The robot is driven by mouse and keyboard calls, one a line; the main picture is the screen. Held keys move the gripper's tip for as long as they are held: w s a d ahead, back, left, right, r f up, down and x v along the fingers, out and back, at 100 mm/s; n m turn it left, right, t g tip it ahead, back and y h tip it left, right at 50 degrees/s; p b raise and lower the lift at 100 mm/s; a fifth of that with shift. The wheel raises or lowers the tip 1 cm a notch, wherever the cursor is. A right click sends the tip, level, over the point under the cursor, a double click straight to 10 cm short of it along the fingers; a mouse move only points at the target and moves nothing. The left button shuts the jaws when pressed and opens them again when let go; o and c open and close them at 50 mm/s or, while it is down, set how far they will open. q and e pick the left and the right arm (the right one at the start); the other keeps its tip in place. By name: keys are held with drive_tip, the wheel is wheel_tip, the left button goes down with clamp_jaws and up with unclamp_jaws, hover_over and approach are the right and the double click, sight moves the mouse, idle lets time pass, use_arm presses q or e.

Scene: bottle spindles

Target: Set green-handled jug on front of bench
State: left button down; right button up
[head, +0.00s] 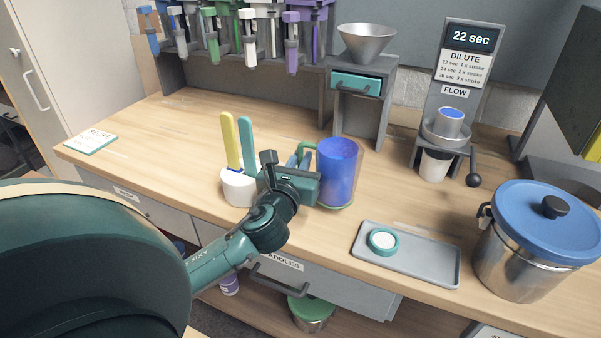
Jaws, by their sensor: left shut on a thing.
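The green-handled jug (337,172) is a clear vessel with blue liquid inside and a green base rim. It stands upright over the front middle of the bench (400,208). Its green handle faces left toward my gripper and is partly hidden by it. My left gripper (308,182) is shut on the jug at its handle side. I cannot tell whether the jug's base touches the bench top. My right gripper is not in view.
A white pot (238,188) with yellow and teal paddles stands just left of my gripper. A grey tray (430,265) with a teal-rimmed round item (383,241) lies at front right. A blue-lidded steel pot (515,265) is farther right. A funnel stand (362,100) and flow dispenser (445,130) stand behind.

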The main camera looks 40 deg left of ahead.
use_arm(q)
wheel_tip(320, 180, down, 2)
drive_tip(key=shift+f, duration=0.15)
drive_tip(key=shift+f, duration=0.1)
drive_tip(key=c, duration=1.5)
unclamp_jaws()
